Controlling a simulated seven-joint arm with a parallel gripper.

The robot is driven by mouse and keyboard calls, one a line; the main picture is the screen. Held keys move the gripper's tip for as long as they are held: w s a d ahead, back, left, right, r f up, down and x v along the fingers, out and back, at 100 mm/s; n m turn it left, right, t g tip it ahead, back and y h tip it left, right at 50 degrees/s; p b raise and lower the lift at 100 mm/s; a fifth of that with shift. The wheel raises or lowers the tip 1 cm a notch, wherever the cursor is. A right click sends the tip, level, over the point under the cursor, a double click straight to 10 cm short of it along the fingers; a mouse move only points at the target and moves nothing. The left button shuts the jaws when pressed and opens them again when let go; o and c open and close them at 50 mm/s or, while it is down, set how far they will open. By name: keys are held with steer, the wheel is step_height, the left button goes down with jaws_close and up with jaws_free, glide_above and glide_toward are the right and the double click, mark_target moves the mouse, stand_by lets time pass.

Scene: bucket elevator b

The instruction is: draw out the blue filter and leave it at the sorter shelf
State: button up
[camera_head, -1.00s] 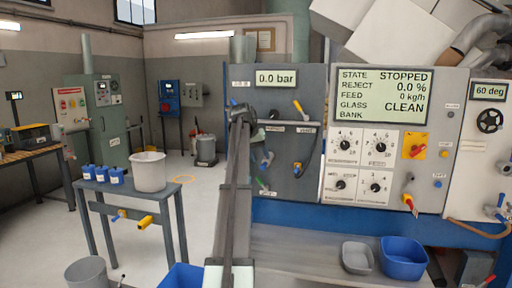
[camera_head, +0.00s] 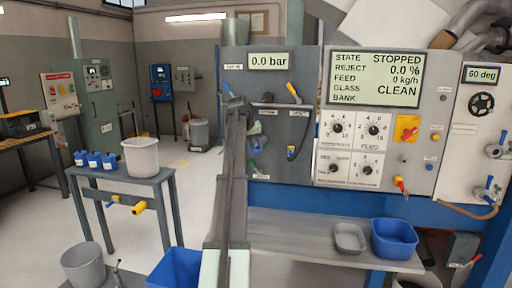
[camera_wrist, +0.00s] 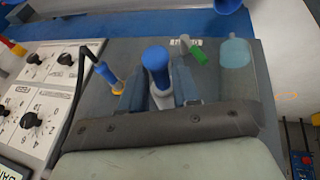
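A blue rounded handle on a pale stem (camera_wrist: 157,62), which appears to be the blue filter, stands out of the grey panel in the wrist view. My gripper (camera_wrist: 160,85) has its two blue-grey fingers on either side of the handle and stem. The fingers stand apart, and I see no clear contact. In the head view my arm covers this part of the panel, so the fingers and filter are not clear there. The grey sorter shelf (camera_head: 300,236) runs below the panel and carries a grey tray (camera_head: 349,238) and a blue bin (camera_head: 394,238).
Beside the handle are a green lever (camera_wrist: 197,53), a translucent teal cylinder (camera_wrist: 235,58) and a blue-and-yellow plug on a black cable (camera_wrist: 106,74). A table (camera_head: 150,181) at left holds a white bucket (camera_head: 141,157) and several blue cups. The shelf's left part looks clear.

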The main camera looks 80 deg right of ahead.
jaws_close()
steer(key=shift+a, duration=0.75)
stand_by(0.8)
steer(key=a, duration=1.1)
steer(key=shift+a, duration=0.35)
stand_by(2.3)
stand_by(0.3)
steer(key=shift+a, duration=2.05)
